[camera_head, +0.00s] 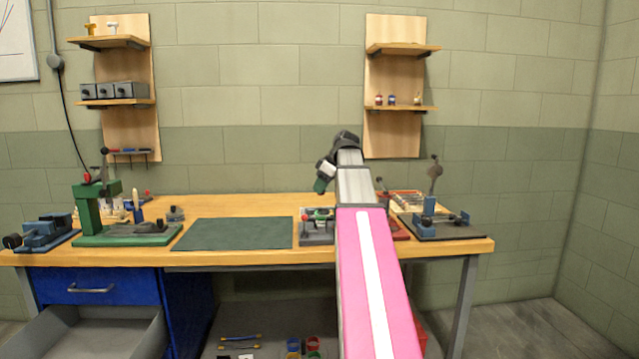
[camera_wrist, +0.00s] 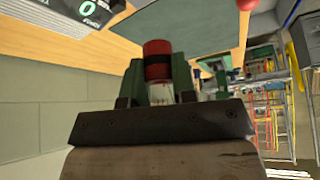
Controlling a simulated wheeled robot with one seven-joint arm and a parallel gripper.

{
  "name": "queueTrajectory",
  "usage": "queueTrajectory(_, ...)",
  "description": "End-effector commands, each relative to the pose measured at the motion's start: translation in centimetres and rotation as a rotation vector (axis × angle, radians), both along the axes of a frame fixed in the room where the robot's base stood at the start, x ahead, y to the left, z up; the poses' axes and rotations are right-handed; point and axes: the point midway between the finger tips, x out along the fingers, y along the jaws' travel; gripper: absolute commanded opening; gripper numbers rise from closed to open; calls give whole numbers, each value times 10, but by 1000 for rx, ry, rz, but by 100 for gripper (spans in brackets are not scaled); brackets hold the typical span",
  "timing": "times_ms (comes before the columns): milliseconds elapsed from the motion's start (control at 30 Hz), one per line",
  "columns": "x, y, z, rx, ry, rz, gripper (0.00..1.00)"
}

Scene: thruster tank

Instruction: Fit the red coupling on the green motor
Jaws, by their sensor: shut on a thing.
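In the wrist view a red coupling (camera_wrist: 158,50) with a dark band sits between the green finger pads of my gripper (camera_wrist: 158,76). The gripper is shut on it, and a pale piece shows just below it. In the head view my gripper (camera_head: 321,180) hangs over the bench, above the small grey tray; the coupling is too small to make out there. The grey tray (camera_head: 317,240) holds small red and green parts. I cannot tell whether one of them is the green motor. My arm hides part of the bench right of the tray.
A dark green mat (camera_head: 235,234) lies bare left of the tray. A green press (camera_head: 88,212) and a blue vise (camera_head: 45,232) stand at the left. A blue fixture (camera_head: 430,217) stands at the right. A box marked 0 (camera_wrist: 98,22) shows in the wrist view.

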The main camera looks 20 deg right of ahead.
Motion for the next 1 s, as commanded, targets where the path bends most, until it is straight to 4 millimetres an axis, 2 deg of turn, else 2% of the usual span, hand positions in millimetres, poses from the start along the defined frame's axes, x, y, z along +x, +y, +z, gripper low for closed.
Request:
queueTrajectory(367, 0, 0, -6, 1, 1, 0, 3)
queueTrajectory(1000, -1, 0, -43, 1, 1, 0, 3)
